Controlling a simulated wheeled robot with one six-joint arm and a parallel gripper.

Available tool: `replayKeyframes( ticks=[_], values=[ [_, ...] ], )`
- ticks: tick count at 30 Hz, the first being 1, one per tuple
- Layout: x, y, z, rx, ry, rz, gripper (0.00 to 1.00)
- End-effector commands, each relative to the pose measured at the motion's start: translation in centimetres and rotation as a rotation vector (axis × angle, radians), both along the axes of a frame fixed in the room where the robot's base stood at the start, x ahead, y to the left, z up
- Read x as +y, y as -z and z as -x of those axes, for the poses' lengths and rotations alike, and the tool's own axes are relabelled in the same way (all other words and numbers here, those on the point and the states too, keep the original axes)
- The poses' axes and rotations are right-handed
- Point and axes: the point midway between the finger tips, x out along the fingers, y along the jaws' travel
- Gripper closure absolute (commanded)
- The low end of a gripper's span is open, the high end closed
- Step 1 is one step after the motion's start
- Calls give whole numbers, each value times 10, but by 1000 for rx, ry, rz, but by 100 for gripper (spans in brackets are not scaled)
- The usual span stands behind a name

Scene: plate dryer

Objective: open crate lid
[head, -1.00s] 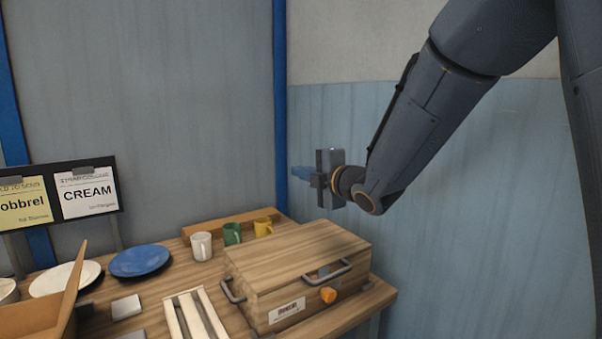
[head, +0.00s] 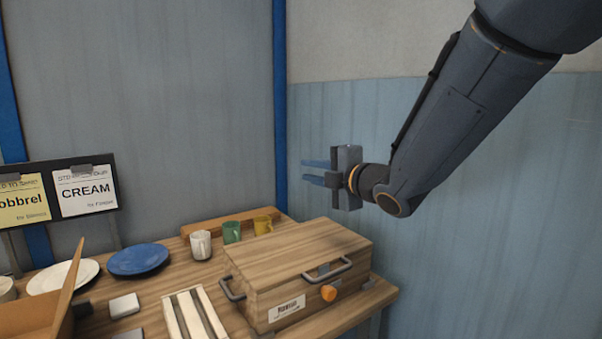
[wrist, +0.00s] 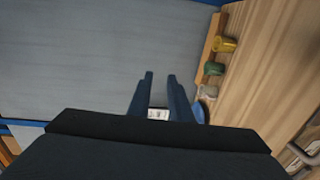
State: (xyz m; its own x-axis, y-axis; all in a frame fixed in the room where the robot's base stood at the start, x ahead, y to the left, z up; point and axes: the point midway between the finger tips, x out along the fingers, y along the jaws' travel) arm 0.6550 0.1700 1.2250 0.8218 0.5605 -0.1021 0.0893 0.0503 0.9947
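A wooden crate (head: 288,291) stands on the table with its lid (head: 297,250) shut. A grey handle (head: 328,271) sits on its front by the lid, and another grey handle (head: 232,289) is on its left side. An orange knob (head: 328,293) and a white label are on the front. My gripper (head: 306,171) is in the air above and behind the crate, pointing left, touching nothing. Its two blue fingers are apart and empty; they also show in the wrist view (wrist: 160,88). Part of a grey handle (wrist: 302,153) shows at the wrist view's lower right.
White, green and yellow mugs (head: 231,232) stand behind the crate. A blue plate (head: 138,260) and a white plate (head: 62,277) lie to the left. A slatted rack (head: 195,314) is beside the crate. An open box (head: 35,318) is front left. A wall stands behind.

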Motion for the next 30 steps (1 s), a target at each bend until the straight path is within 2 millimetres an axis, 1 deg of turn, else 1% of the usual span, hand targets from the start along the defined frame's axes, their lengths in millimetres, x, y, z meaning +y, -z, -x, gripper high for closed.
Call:
replayKeyframes(
  ticks=[3,7,17,20,21,23,26,29,30],
  values=[
    [-10,-2,12,-2,2,-1,82],
    [-15,-3,21,-1,0,0,82],
    [-17,-3,24,1,0,-1,82],
    [-18,-1,23,11,8,-5,97],
    [-21,3,23,30,24,-12,100],
    [-30,14,21,86,67,-34,100],
    [-58,51,20,255,208,-109,100],
    [-98,106,34,503,430,-233,100],
    [-115,131,47,613,535,-294,100]
  ],
)
